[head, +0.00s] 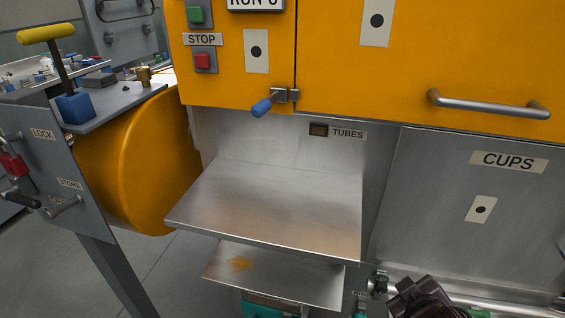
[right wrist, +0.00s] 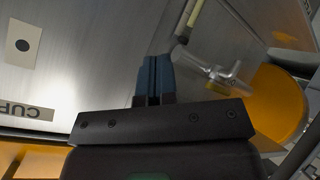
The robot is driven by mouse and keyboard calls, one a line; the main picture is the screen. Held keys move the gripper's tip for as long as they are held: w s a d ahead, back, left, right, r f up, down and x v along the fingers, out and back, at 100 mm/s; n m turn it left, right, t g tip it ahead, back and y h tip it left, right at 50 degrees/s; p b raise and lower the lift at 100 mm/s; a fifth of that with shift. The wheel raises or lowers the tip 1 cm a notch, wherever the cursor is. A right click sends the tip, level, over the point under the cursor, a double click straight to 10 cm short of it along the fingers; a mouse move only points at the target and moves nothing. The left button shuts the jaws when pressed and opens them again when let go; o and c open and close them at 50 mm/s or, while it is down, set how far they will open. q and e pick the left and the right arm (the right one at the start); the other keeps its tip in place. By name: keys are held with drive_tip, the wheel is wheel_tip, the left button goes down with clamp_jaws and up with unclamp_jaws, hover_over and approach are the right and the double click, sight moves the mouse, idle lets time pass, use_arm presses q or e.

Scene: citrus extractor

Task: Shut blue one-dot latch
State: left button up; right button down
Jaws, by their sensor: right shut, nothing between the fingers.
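The blue-handled latch (head: 262,107) sits at the lower edge of the yellow cabinet, close to the vertical door seam. Its blue grip points down and left from a metal bracket (head: 287,95). A one-dot plate (head: 256,51) is above it on the yellow front. My right gripper (right wrist: 154,75) is shut and empty in the right wrist view, near the grey CUPS panel. A dark part of my right arm shows at the bottom of the head view, well below and right of the latch. I cannot make out the latch in the right wrist view. My left gripper is not in view.
A steel shelf (head: 270,205) juts out below the latch. A bar handle (head: 490,104) is on the yellow door at right. The grey CUPS panel (head: 430,190) has its own one-dot plate (head: 481,209). A yellow-handled lever (head: 47,32) stands at left. Space before the latch looks clear.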

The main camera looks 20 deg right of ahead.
sight(267, 109)
drive_tip(key=w+d+r+n+t+h, duration=0.1)
drive_tip(key=w+r+n+t, duration=0.15)
drive_tip(key=r, duration=0.35)
drive_tip(key=w+d+r+n+t+h, duration=0.1)
drive_tip(key=w+d+r+t, duration=0.1)
drive_tip(key=w+r+t, duration=0.25)
drive_tip(key=w+a+r+n+t+y, duration=0.2)
drive_tip(key=a+r+n+t+y, duration=0.1)
drive_tip(key=r+n+y, duration=0.55)
drive_tip(key=w+a+r+n+t+y, duration=0.2)
drive_tip(key=a+r+n+t+y, duration=0.3)
drive_tip(key=r+n, duration=0.5)
drive_tip(key=w+a+n+g+y, duration=0.2)
drive_tip(key=w+a+n+g, duration=0.2)
drive_tip(key=n, duration=0.3)
drive_tip(key=w+a+r+n+g+y, duration=0.1)
drive_tip(key=w+a+n+g+y, duration=0.1)
drive_tip(key=w+a+n+g, duration=0.2)
drive_tip(key=w+a+n+g+y+p, duration=0.1)
drive_tip(key=w+a+n+g, duration=0.3)
drive_tip(key=n, duration=0.5)
drive_tip(key=shift+w+a+r+n+y, duration=0.15)
drive_tip(key=shift+w+a+n+y, duration=0.25)
drive_tip(key=shift+a+y, duration=0.3)
drive_tip(key=shift+d, duration=0.1)
